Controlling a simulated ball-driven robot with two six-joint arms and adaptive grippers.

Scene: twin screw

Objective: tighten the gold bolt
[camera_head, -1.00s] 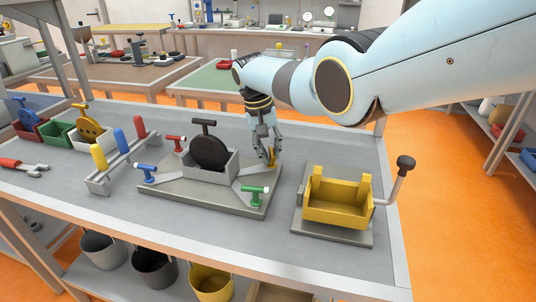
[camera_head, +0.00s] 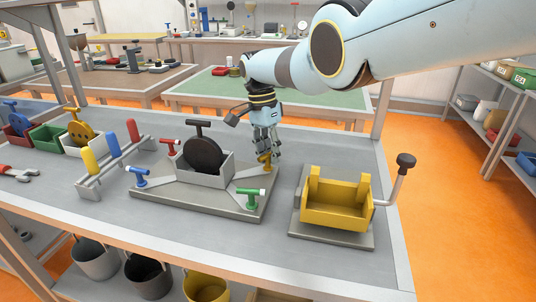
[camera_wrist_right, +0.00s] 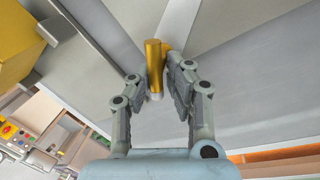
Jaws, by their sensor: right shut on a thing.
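The gold bolt (camera_head: 266,162) stands at the back right corner of the grey plate (camera_head: 222,205), with its crossbar head on top. My right gripper (camera_head: 268,151) points down at it from above. In the right wrist view, the fingers of my right gripper (camera_wrist_right: 153,80) lie on both sides of the gold bolt head (camera_wrist_right: 154,62) and are shut on it. Red (camera_head: 170,147), blue (camera_head: 138,178) and green (camera_head: 248,197) bolts stand at the other corners. A dark disc (camera_head: 203,156) with a handle sits in the grey box (camera_head: 227,168) at the plate's middle. My left gripper is not in view.
A yellow bin (camera_head: 337,208) with a crank (camera_head: 400,180) stands to the right of the plate. A rack with yellow, blue and red handles (camera_head: 113,145) stands to the left. Bare tabletop (camera_head: 330,150) lies behind the yellow bin.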

